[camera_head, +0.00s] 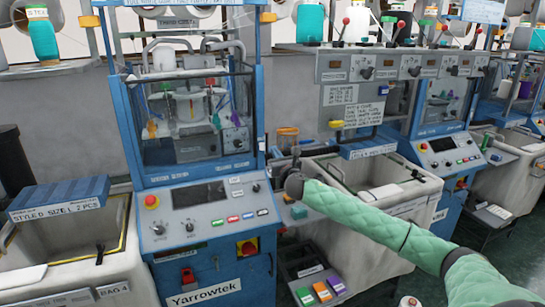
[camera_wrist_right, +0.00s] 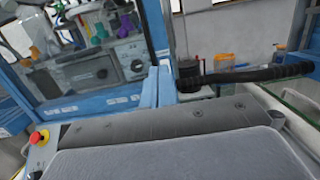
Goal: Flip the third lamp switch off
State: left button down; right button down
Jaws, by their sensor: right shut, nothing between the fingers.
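A grey panel (camera_head: 345,62) hangs at the upper right in the head view, with a row of dark rotary switches along it. Counting from the left, the third switch (camera_head: 454,70) sits right of the middle of that row. Its label and position are too small to read. I cannot tell for certain that these are the lamp switches. My right gripper (camera_head: 296,155) is at the end of the green-sleeved arm, below and left of the panel, apart from the switches. In the right wrist view its fingers (camera_wrist_right: 158,88) are together and empty. My left gripper is out of view.
A blue knitting machine (camera_head: 130,130) with a control panel stands left of my right gripper. A black handle (camera_wrist_right: 250,76) reaches across the right wrist view close to the fingers. Levers with red balls (camera_head: 400,24) stand above the grey panel. An open bin (camera_head: 425,185) is below.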

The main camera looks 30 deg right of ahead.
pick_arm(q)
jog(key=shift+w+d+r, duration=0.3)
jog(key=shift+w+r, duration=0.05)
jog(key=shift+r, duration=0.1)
pick_arm(e)
jog(key=shift+s, duration=0.45)
jog(key=shift+d+f, duration=0.1)
jog(key=shift+f, duration=0.1)
